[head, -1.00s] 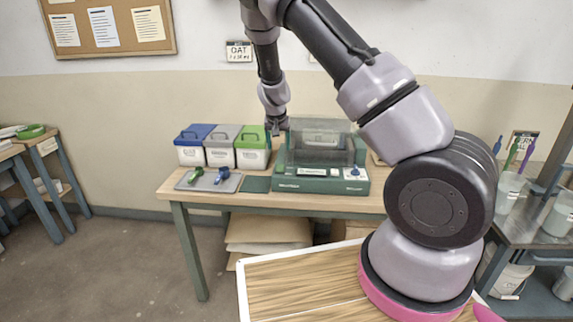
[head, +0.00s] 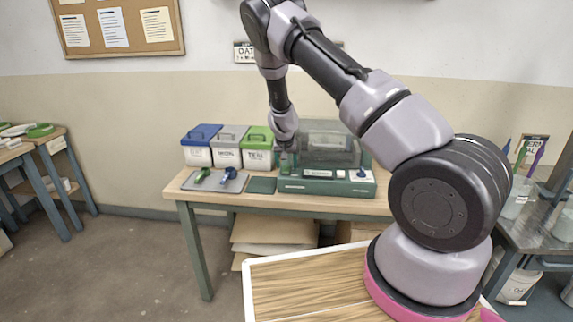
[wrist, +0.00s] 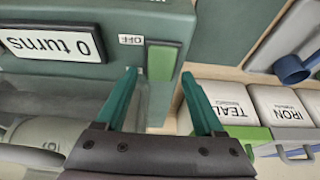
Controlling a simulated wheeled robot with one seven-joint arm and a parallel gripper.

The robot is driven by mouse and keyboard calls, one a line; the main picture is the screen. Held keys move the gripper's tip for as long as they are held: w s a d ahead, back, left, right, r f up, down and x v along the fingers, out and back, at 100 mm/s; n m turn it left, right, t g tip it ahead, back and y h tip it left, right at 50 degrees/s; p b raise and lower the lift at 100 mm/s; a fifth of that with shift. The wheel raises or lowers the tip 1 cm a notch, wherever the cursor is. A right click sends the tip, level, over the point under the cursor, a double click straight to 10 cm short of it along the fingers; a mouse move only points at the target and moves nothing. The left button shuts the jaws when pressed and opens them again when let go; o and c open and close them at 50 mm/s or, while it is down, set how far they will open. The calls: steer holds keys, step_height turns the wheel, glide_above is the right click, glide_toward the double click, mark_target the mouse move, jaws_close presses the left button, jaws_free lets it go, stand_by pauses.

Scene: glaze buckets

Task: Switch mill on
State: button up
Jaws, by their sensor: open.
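The mill (head: 300,187) is a green machine with a clear cover, on the wooden table. In the wrist view its top (wrist: 110,15) shows a "0 turns" display (wrist: 55,42), a small "OFF" label (wrist: 131,39) and a green switch plate (wrist: 163,62). My gripper (wrist: 159,73) is open and empty, its two teal fingers pointing at the mill's edge by the switch. The switch appears between the fingertips; I cannot tell whether they touch it. In the head view my gripper (head: 288,150) is at the mill's left end, its fingers hard to make out.
Left of the mill stand blue-lidded (head: 198,155), grey-lidded (head: 228,156) and green-lidded (head: 257,157) buckets, close to my gripper. A grey tray (head: 232,184) with green and blue scoops lies in front of them. A shelf stand (head: 545,225) is at right.

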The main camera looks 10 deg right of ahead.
mark_target(286, 171)
jaws_close()
steer(key=shift+w+g, duration=0.2)
steer(key=shift+g, duration=0.4)
jaws_free()
steer(key=d+v, duration=0.1)
steer(key=v, duration=0.9)
steer(key=shift+s+a+r, duration=0.15)
steer(key=shift+a+r, duration=0.2)
steer(key=shift+r, duration=0.05)
